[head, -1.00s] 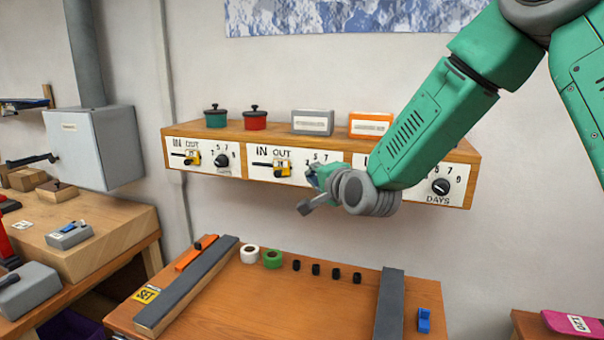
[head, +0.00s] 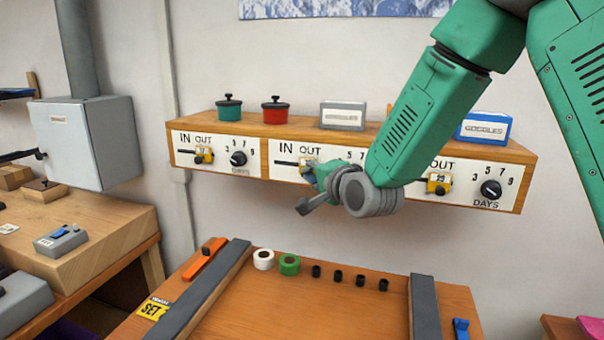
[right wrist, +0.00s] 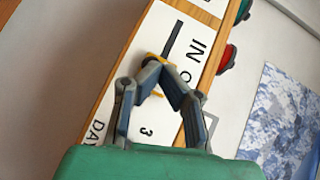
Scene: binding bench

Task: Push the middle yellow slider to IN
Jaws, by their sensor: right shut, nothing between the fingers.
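The middle yellow slider (head: 306,165) sits at the right, OUT end of its dark horizontal slot on the middle white panel (head: 283,173). The slot runs left from it under the word IN. My right gripper (head: 314,178) is shut and empty, right beside the slider's right side and partly covering it. In the right wrist view, my shut fingertips (right wrist: 160,75) lie over the slider (right wrist: 153,58), which shows only as a small yellow edge. I cannot tell whether they touch. My left gripper is not in view.
A left yellow slider (head: 204,155) and a right yellow slider (head: 438,185) are on the neighbouring panels. Pots and boxes, including a blue goggles box (head: 483,128), stand on the wooden shelf (head: 247,117) above. The bench (head: 310,312) below holds rolls and small black pieces.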

